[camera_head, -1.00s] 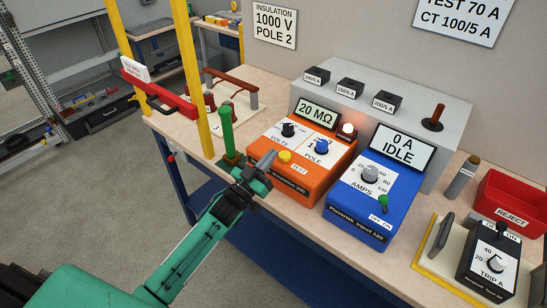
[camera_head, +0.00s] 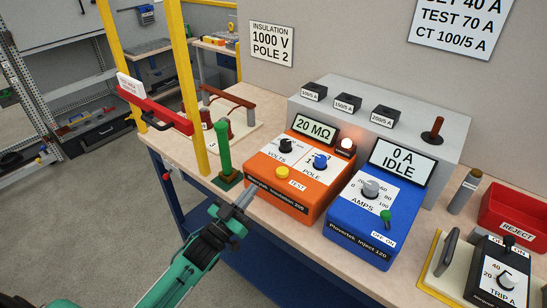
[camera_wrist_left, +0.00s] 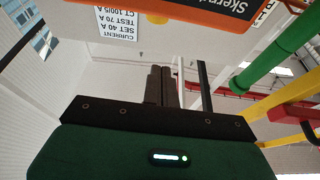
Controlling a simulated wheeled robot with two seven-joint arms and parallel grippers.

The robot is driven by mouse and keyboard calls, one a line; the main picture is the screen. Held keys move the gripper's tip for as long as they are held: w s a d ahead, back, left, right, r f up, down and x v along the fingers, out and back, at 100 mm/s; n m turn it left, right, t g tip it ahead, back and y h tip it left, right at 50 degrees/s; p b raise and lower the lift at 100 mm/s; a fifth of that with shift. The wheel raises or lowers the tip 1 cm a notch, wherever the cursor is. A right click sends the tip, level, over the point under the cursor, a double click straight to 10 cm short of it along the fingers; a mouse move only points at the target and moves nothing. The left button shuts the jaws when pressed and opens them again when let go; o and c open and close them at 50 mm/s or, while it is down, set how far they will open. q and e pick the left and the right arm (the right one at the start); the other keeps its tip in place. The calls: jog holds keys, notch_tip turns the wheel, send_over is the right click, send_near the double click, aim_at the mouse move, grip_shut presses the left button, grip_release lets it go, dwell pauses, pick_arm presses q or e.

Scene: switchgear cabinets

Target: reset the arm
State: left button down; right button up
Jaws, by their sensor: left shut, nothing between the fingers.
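My left gripper (camera_head: 245,197) is at the lower middle of the head view, on a green arm coming in from the bottom left. Its dark fingers are together with nothing between them. They appear in front of the near left edge of the orange insulation tester (camera_head: 300,200), holding none of its controls; I cannot tell the exact gap. In the left wrist view the fingers (camera_wrist_left: 160,86) stand side by side, shut, with part of the orange tester (camera_wrist_left: 222,8) above them. My right gripper is in neither current view.
The blue injector (camera_head: 372,215) reads 0 A IDLE, and the orange tester's display (camera_head: 314,127) reads 20 MΩ. A green post (camera_head: 223,145) and yellow frame (camera_head: 190,95) stand left of the tester. A red reject bin (camera_head: 515,210) is at right. Floor at left is open.

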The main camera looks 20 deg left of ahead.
pick_arm(q)
jog(key=s+d+f+n+g+y, duration=0.1)
jog(key=s+f+n+g+y, duration=0.2)
jog(key=s+f+g+y, duration=0.5)
jog(key=s+f+m+g, duration=0.1)
jog(key=s+f+g, duration=0.3)
jog(key=s, duration=0.6)
jog(key=s+f+g, duration=0.3)
jog(key=s+g, duration=0.2)
jog(key=s, duration=0.6)
notch_tip(320, 180, down, 31)
jog(key=g, duration=0.1)
jog(key=s+a+f+g, duration=0.1)
jog(key=s+a+f, duration=0.2)
jog(key=s+f, duration=1.5)
jog(key=shift+s+f+g, duration=0.3)
jog(key=shift+s, duration=0.55)
